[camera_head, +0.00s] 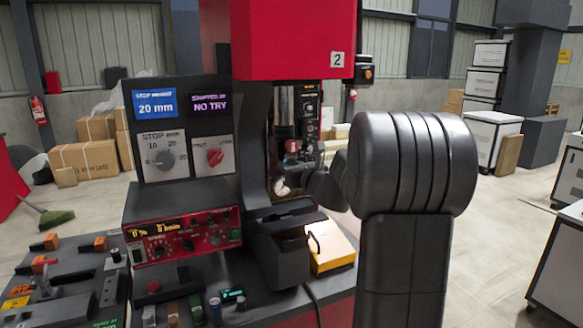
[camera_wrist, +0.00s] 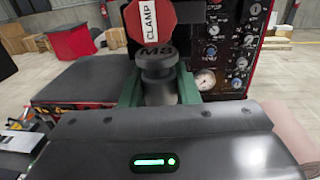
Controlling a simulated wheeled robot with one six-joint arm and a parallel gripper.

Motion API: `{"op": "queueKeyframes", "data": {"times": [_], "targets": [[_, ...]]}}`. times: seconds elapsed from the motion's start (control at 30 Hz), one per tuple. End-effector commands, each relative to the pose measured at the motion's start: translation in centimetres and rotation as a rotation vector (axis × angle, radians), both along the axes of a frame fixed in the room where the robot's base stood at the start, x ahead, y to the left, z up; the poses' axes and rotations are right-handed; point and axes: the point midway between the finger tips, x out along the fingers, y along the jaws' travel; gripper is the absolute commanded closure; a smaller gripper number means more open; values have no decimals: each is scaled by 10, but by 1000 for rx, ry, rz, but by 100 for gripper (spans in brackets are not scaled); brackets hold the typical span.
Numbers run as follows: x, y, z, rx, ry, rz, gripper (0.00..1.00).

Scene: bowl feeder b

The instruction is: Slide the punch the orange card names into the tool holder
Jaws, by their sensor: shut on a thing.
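In the wrist view, my gripper (camera_wrist: 159,94) has its green fingers shut on a dark grey round punch (camera_wrist: 158,69) marked M8. The punch looks upright. A red octagonal knob labelled CLAMP (camera_wrist: 150,20) shows directly above the punch in the picture. I cannot tell whether the punch's top is inside the tool holder or in front of it. In the head view, a small red knob (camera_head: 291,146) is on the dark tool area under the red press head (camera_head: 293,40). My arm hides much of that area. An orange card (camera_head: 17,291) lies at lower left, its words unreadable.
A display (camera_head: 156,104) reads 20 mm, above a stop knob (camera_head: 165,159). A red control panel (camera_head: 187,238) juts out below. Several small tools lie at lower left. A gauge panel (camera_wrist: 222,55) stands close on the right.

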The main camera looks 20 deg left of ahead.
Motion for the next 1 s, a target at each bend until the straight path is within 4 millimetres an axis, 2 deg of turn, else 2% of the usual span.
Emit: {"op": "queueKeyframes", "data": {"times": [1.0], "targets": [[16, 20, 1, 1, -1, 0, 100]]}}
